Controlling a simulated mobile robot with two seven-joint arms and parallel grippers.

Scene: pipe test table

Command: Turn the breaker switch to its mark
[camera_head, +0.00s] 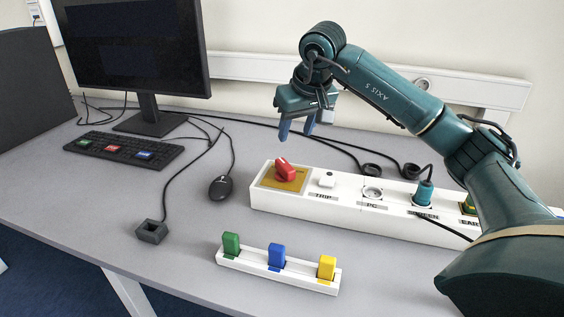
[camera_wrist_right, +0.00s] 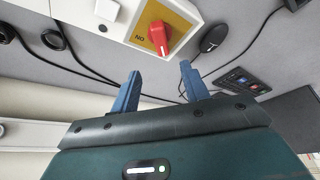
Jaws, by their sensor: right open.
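The breaker switch (camera_head: 285,169) is a red knob on a yellow plate (camera_head: 268,180) at the left end of the long white power strip (camera_head: 320,206). In the right wrist view the red knob (camera_wrist_right: 159,38) sits on its yellow plate, with the letters "NO" showing beside it. My right gripper (camera_head: 297,136) is above and just behind the knob, its blue fingers pointing down, open and empty. In the right wrist view its two blue fingers (camera_wrist_right: 158,84) are spread apart, and the knob is beyond them, not touched. My left gripper is not in view.
A white rail with green, blue and yellow blocks (camera_head: 276,257) lies in front of the strip. A mouse (camera_head: 220,188), keyboard (camera_head: 122,149) and monitor (camera_head: 135,50) stand at left. A dark box (camera_head: 151,231) ends a cable. Plugs and cables fill the strip's right part.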

